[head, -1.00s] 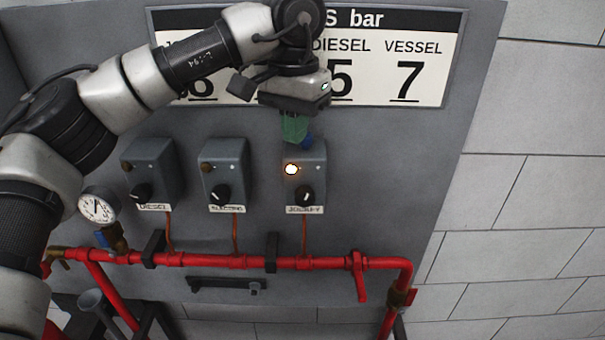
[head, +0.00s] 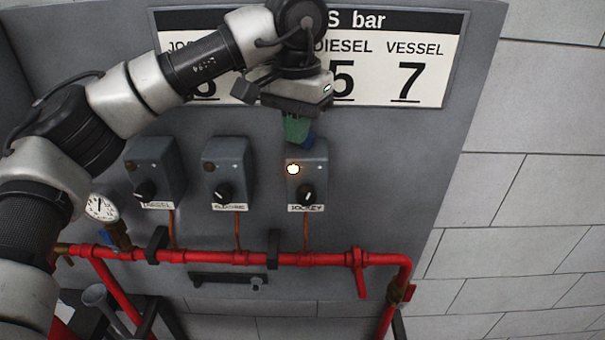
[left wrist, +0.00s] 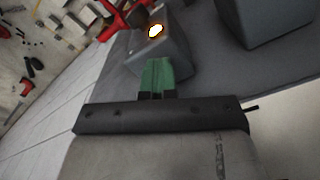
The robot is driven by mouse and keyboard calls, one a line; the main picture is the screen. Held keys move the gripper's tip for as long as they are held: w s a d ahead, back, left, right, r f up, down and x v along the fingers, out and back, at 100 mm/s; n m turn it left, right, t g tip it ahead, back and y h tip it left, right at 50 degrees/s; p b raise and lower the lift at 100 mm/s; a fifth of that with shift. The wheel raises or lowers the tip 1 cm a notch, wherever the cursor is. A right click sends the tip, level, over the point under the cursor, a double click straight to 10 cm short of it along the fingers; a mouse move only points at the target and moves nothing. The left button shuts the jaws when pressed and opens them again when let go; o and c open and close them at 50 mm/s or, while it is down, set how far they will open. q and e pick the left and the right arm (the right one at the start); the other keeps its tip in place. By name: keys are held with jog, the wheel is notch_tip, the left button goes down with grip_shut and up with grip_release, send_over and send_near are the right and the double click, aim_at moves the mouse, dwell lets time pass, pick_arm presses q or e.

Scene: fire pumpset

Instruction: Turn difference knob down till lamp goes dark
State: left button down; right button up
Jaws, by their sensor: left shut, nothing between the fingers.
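The jockey box (head: 316,165) is the rightmost of three grey boxes on the panel. Its lamp (head: 293,169) glows bright, and it also shows lit in the left wrist view (left wrist: 155,31). A black knob (head: 306,195) with a pale pointer mark sits below the lamp. A small blue piece (head: 308,141) shows at the top of this box, partly hidden by my fingers; I cannot tell its shape. My left gripper (head: 296,138) is shut and empty, its green fingers pointing down at the top of the box. I cannot tell if they touch. My right gripper is not in view.
The electric box (head: 228,160) and diesel box (head: 150,165) stand to the left with dark lamps. A red pipe (head: 200,257) runs below, with a red lever (head: 361,285). A gauge (head: 101,207) is at the left. A pressure board (head: 405,75) hangs above.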

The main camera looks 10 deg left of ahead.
pick_arm(q)
jog(key=shift+s+d+f, duration=0.15)
jog(key=shift+f, duration=0.25)
jog(key=shift+s+d+f, duration=0.1)
jog(key=shift+s+f, duration=0.05)
jog(key=shift+f, duration=0.25)
jog(key=shift+r+p, duration=0.3)
jog(key=shift+r, duration=0.25)
notch_tip(320, 180, up, 5)
jog(key=p, duration=0.3)
jog(key=shift+w+d+r, duration=0.1)
jog(key=shift+d, duration=0.05)
jog(key=shift+r, duration=0.2)
jog(key=shift+a, duration=0.2)
